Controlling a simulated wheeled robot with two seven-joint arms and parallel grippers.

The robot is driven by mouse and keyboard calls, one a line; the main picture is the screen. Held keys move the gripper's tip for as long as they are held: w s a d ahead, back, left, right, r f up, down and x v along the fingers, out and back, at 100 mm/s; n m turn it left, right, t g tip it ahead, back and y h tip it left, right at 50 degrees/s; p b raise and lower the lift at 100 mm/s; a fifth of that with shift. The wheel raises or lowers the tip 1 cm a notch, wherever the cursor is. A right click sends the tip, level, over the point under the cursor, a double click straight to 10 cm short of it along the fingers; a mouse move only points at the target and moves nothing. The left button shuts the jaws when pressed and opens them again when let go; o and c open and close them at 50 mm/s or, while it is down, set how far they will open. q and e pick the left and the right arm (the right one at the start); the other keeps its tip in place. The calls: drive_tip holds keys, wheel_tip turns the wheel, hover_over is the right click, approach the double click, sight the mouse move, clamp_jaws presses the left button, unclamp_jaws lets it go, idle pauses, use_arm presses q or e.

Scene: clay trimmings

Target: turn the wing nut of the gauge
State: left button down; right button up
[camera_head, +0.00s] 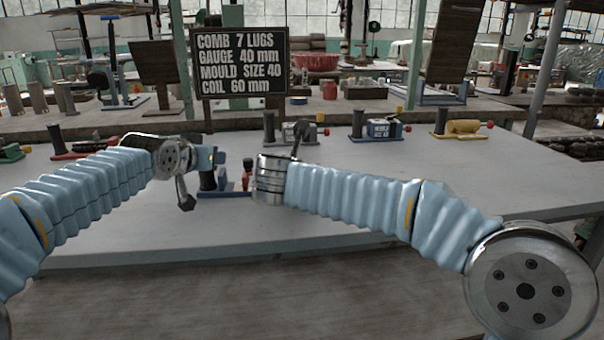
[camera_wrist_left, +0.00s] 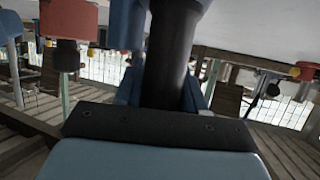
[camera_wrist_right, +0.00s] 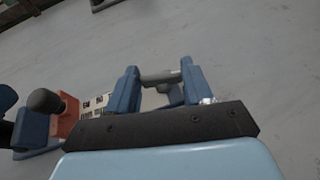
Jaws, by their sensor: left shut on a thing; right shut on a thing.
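The gauge has a blue base (camera_head: 228,193), a black upright post (camera_head: 208,181) and a small red part (camera_head: 247,178) at its right. My left gripper (camera_head: 207,157) is shut on the black post; the left wrist view shows this dark post (camera_wrist_left: 170,55) between the fingers. In the head view my right wrist hides that gripper. Left of it in the right wrist view is a red block (camera_wrist_right: 65,117) with a dark knob.
A sign (camera_head: 240,62) reads gauge 40 mm. The table's front (camera_head: 330,220) is bare.

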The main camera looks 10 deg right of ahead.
drive_tip(key=m+g+h, duration=0.1)
drive_tip(key=m+h, duration=0.1)
drive_tip(key=m+g+h, duration=0.1)
drive_tip(key=m+h, duration=0.1)
drive_tip(key=m+g+h, duration=0.1)
drive_tip(key=shift+w+a+f+m+g+h, duration=0.1)
drive_tip(key=shift+w+a+m+g+h, duration=0.2)
drive_tip(key=shift+m+h, duration=0.1)
drive_tip(key=shift+s, duration=0.1)
idle(0.3)
drive_tip(key=o, duration=1.1)
drive_tip(key=shift+c, duration=0.2)
wheel_tip(320, 180, up, 10)
